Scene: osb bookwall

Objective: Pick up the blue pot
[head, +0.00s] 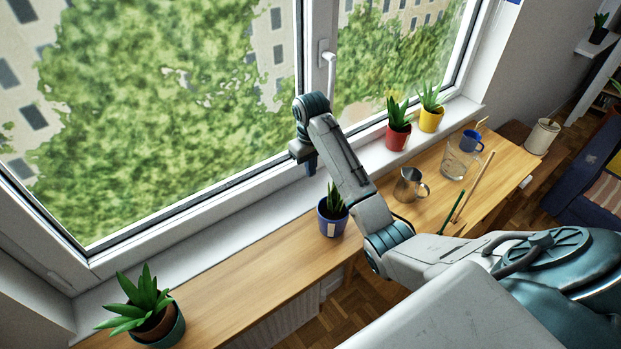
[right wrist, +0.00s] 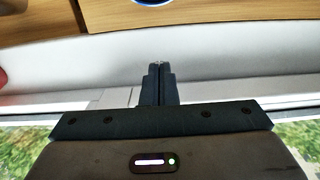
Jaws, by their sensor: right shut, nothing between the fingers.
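The blue pot (head: 325,224) stands on the wooden table by the window in the head view, with a green spiky plant in it and a white label on its side. In the right wrist view only a sliver of a blue rim, seemingly the pot's (right wrist: 153,2), shows at the top edge. My right gripper (head: 311,171) is near the window, above and to the left of the pot in the head view, and apart from it. Its fingers (right wrist: 157,68) are closed together and empty. My left gripper is not in view.
A red pot (head: 397,138) and a yellow pot (head: 431,120) stand on the sill (head: 235,213). A metal jug (head: 408,187), a glass (head: 455,163) and a blue mug (head: 470,141) are further right. A teal pot (head: 170,334) is at lower left. The table between is bare.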

